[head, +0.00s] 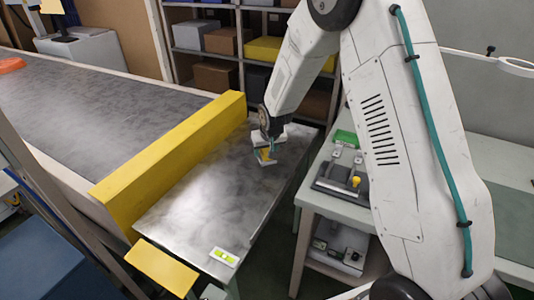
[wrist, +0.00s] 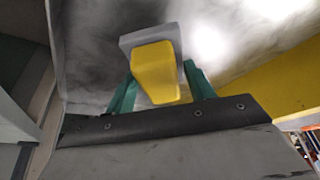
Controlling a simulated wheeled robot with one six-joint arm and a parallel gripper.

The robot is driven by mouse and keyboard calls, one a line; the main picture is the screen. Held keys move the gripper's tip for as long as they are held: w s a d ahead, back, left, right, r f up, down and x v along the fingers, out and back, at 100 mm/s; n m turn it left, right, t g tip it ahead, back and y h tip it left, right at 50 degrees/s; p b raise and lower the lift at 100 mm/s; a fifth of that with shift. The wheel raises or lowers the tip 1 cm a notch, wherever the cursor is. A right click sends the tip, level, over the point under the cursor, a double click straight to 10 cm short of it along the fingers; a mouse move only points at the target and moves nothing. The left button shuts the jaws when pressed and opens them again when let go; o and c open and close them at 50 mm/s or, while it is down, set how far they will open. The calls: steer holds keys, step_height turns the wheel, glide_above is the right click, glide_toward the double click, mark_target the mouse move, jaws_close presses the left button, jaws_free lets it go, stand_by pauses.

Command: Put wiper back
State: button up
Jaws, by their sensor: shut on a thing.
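The wiper (wrist: 156,72), a yellow handle with a grey head behind it, sits between the green fingers of my gripper (wrist: 160,78) in the wrist view. My gripper is shut on the handle. In the head view my gripper (head: 266,149) holds the wiper (head: 266,158) low over the far right part of the metal plate (head: 205,195). I cannot tell whether the wiper touches the plate. My gripper partly hides it.
A yellow barrier (head: 170,160) separates the plate from the conveyor (head: 90,105). A level (head: 224,257) lies on the plate's near end.

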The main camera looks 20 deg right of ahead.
steer(key=x, duration=0.3)
steer(key=shift+s+f, duration=0.3)
steer(key=shift+f, duration=0.05)
steer(key=shift+d, duration=0.15)
steer(key=shift+f, duration=0.15)
steer(key=o, duration=1.2)
